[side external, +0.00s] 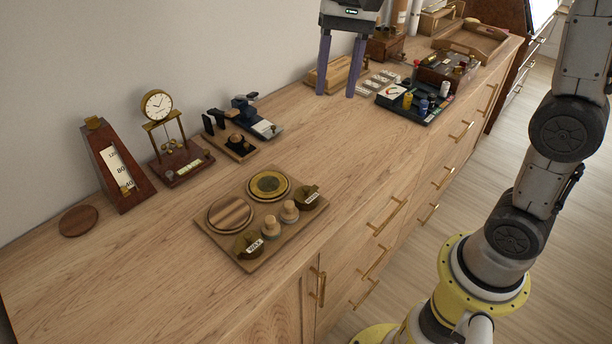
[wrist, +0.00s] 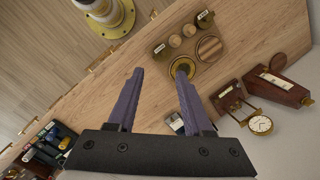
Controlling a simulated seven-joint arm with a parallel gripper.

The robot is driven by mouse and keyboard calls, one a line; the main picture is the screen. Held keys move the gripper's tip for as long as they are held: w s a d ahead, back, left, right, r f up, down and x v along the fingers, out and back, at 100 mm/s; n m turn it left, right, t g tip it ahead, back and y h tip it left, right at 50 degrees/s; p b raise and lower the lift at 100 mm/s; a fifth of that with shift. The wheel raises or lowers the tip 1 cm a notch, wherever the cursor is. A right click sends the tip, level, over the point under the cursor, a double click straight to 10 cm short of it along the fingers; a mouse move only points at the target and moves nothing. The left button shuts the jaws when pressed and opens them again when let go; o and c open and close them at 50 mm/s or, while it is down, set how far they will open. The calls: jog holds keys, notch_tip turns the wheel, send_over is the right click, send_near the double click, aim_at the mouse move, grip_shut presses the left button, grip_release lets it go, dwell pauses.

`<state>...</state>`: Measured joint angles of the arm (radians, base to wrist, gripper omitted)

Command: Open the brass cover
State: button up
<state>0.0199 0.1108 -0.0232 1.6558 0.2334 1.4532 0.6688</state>
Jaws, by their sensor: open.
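A wooden board (side external: 249,263) lies on the cabinet top. At its back right is a round brass piece (side external: 269,185) with a raised rim, which looks like the brass cover lying flat in place; it also shows in the wrist view (wrist: 182,69). Beside it is a round wooden lid (side external: 231,214). Two smaller brass pieces with labels, one reading WAX (side external: 249,244) and one at the right (side external: 308,196), sit at the board's front. My gripper (side external: 336,94) is open and empty, pointing down, well to the right of and behind the board.
Two wooden pegs (side external: 289,211) stand on the board near the brass pieces. A metronome (side external: 117,170), a clock (side external: 158,105) and a dark stand (side external: 230,142) line the wall. A tray of small coloured items (side external: 415,106) lies right of my gripper. The countertop between gripper and board is clear.

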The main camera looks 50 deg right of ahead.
jog(key=w+f+g, duration=0.1)
jog(key=w+f, duration=0.3)
jog(key=w, duration=0.1)
jog(key=g, duration=0.2)
send_near(306, 188)
jog(key=shift+m, duration=0.4)
jog(key=x, duration=0.7)
jog(key=shift+s+f, duration=0.1)
jog(key=shift+f, duration=0.2)
grip_shut()
